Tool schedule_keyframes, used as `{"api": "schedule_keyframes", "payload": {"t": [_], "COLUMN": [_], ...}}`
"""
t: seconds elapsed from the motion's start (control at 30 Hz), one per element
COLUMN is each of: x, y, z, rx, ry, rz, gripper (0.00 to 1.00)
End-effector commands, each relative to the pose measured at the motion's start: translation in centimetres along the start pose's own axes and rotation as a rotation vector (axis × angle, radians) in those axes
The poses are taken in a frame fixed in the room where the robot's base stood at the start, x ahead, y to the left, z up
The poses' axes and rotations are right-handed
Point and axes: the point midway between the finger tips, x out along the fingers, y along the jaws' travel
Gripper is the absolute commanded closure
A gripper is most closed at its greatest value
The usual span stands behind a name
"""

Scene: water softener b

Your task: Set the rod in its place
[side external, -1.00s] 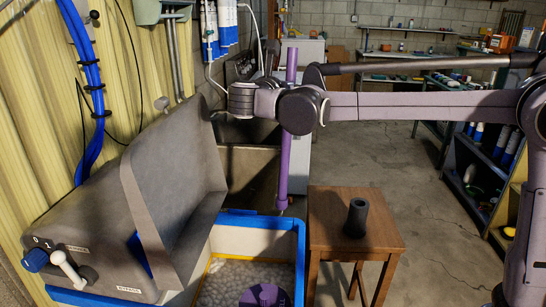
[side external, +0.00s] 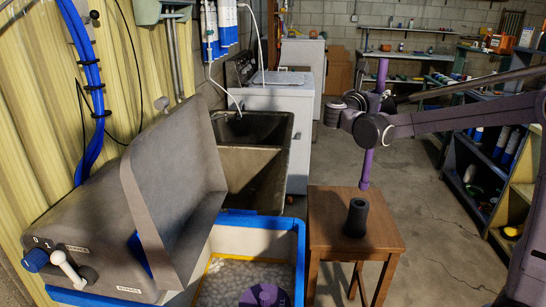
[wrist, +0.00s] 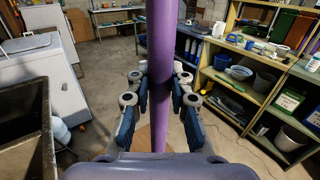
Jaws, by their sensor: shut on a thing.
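The purple rod (side external: 367,168) stands nearly upright, slightly tilted, in my gripper (side external: 375,104). In the side view its lower end hangs just above the dark hollow holder (side external: 356,220) on the wooden stool (side external: 325,238), a little right of the holder's mouth as seen, and apart from it. In the wrist view the rod (wrist: 161,60) runs between the two blue-padded fingers of my gripper (wrist: 160,98), which are shut on it. The rod's lower part is hidden there by the gripper body.
The blue-rimmed tub (side external: 300,262) with white granules and a purple round piece (side external: 265,297) stands left of the stool. A grey sloped housing (side external: 170,200) is farther left. Shelves (side external: 500,160) stand at the right. A sink (side external: 255,160) and white machine (side external: 285,105) are behind.

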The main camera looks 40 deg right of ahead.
Motion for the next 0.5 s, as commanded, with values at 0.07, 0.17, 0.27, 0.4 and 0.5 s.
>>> {"api": "schedule_keyframes", "payload": {"t": [0.07, 0.17, 0.27, 0.4, 0.5], "x": [0.0, -0.1, -0.1, -0.1, -0.1], "y": [0.0, 0.1, 0.1, 0.1, 0.1], "z": [0.0, 0.0, -0.2, -1.1, -2.0], "rx": [0.000, 0.000, 0.000, 0.000, -0.001], "ry": [-0.001, 0.000, 0.000, 0.000, 0.000], "rz": [0.000, 0.001, 0.001, 0.001, 0.001], "gripper": [1.00, 1.00, 1.00, 1.00, 1.00]}}
